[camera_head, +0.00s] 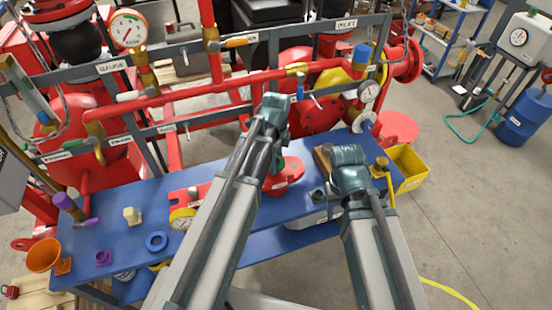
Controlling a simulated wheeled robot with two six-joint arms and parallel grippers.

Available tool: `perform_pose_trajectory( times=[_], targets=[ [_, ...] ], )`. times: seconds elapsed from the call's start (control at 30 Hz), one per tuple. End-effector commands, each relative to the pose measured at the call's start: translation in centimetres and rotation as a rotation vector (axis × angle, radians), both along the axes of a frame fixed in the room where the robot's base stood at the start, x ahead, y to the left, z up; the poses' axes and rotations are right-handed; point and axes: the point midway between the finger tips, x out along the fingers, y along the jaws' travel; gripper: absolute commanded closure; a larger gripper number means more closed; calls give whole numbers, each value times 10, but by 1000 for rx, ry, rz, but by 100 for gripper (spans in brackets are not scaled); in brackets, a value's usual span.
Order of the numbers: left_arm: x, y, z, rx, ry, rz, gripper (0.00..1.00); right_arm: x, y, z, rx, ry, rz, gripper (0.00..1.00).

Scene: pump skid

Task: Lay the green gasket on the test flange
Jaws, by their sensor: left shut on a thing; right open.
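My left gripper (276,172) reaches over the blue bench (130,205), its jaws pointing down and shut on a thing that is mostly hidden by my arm. The green gasket does not show clearly anywhere else, so I take this as the gasket. A red flange-like part (292,172), which may be the test flange, is on the bench just under and beside the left jaws. I cannot tell whether the gasket touches it. My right gripper (352,182) is open over the bench's right part, its fingers largely hidden behind its own wrist.
A blue ring (156,241), a purple part (103,257), a cream fitting (132,215) and an orange funnel (44,255) are at the bench's left. A yellow bin (411,168) stands at the right end. Red pipework (180,88) rises behind.

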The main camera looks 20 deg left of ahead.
Motion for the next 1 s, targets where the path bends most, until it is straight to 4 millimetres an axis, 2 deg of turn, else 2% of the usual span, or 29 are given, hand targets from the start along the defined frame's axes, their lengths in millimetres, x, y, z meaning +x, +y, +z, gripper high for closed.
perform_pose_trajectory(
  times=[1.0],
  targets=[
    [0,0,-22,0,0,0,67,0,0,-23,0,0,0,50]
  ],
)
